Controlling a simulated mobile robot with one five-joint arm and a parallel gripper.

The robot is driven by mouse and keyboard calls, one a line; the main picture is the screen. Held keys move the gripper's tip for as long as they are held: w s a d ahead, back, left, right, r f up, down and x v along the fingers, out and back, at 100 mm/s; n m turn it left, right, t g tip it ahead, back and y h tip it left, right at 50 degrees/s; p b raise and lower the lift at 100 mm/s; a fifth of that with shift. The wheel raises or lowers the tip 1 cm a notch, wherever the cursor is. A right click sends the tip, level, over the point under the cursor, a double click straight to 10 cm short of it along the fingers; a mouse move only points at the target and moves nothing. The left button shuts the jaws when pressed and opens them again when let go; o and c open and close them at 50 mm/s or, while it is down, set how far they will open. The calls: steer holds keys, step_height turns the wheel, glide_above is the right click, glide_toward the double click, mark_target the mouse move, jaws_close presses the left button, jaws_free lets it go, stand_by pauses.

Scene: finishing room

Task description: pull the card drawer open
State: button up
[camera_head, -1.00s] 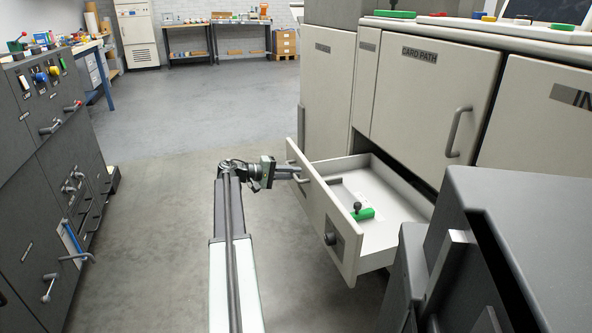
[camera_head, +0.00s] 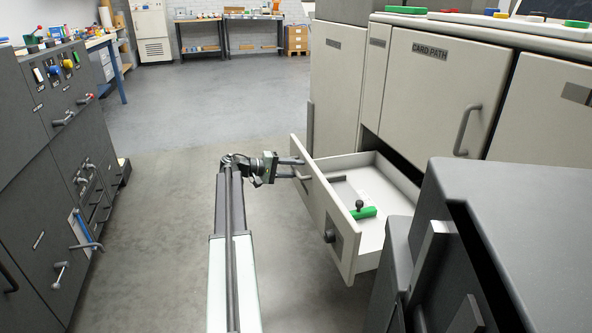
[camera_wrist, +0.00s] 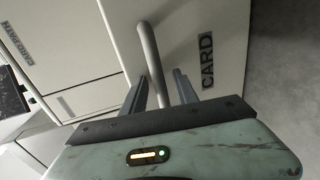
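The card drawer (camera_head: 335,205) stands well out of the pale cabinet at the right, with its inside showing. In the wrist view its front (camera_wrist: 200,30) bears the label "CARD" and a grey bar handle (camera_wrist: 148,45). My gripper (camera_head: 298,168) is at the outer face of the drawer front. In the wrist view my gripper (camera_wrist: 155,82) has its two fingers apart, with the handle bar running between them. Gaps show beside the bar. A green piece with a dark knob (camera_head: 364,212) lies in the drawer.
The cabinet door marked "CARD PATH" (camera_head: 450,90) is above the drawer. A dark block (camera_head: 510,230) stands close at the front right. A dark cabinet with levers (camera_head: 50,170) lines the left side. The floor (camera_head: 190,130) between is clear.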

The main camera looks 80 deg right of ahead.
steer(key=shift+w, duration=0.1)
steer(key=p+v, duration=0.1)
steer(key=v, duration=0.6)
steer(key=shift+w+a+p, duration=0.15)
steer(key=shift+w+p, duration=0.15)
steer(key=shift+w, duration=0.1)
